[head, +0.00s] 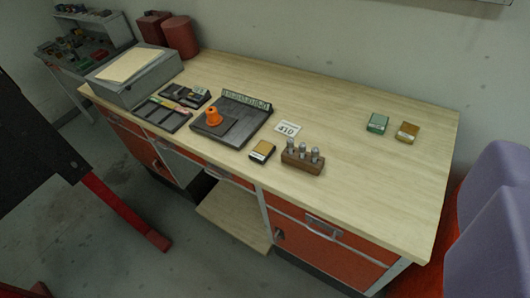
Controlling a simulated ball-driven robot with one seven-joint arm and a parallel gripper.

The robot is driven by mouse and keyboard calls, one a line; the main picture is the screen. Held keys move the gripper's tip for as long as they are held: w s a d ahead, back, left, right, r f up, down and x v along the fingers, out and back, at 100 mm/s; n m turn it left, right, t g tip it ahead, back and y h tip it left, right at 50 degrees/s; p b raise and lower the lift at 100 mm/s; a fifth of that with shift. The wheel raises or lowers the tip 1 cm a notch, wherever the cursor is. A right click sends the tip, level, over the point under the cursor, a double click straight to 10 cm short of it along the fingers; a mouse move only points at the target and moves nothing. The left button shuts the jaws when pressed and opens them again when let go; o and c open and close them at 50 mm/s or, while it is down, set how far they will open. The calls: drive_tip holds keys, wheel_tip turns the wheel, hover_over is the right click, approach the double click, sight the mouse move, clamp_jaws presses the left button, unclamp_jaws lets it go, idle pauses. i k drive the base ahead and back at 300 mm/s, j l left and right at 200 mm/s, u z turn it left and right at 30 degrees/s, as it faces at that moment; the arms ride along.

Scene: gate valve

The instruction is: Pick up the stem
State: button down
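A small brown wooden block (303,164) stands near the front edge of the table, right of the middle. Three short grey metal pieces stand upright in it, and the stem (302,149) looks to be one of these. I cannot tell which one. An orange flanged part (213,117) sits on a dark square plate on a black fixture (252,123), left of the block. I cannot make out my gripper in this view, and nothing is seen touching the block or the metal pieces.
The wooden tabletop (350,100) is mostly clear at right and back. A yellow-black box (262,151) and white card (287,129) lie near the block. Green (377,123) and amber (407,132) boxes lie right. Lavender rounded shapes (495,220) fill the right edge.

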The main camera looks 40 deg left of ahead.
sight(303, 147)
drive_tip(key=i+j+z, duration=0.15)
drive_tip(key=i+j, duration=0.25)
drive_tip(key=i+j+z, duration=0.2)
drive_tip(key=i+j, duration=0.15)
drive_tip(key=i+j+z, duration=0.15)
drive_tip(key=i+j, duration=0.15)
drive_tip(key=j, duration=0.25)
drive_tip(key=i+j+z, duration=0.2)
drive_tip(key=j, duration=0.3)
drive_tip(key=i, duration=0.1)
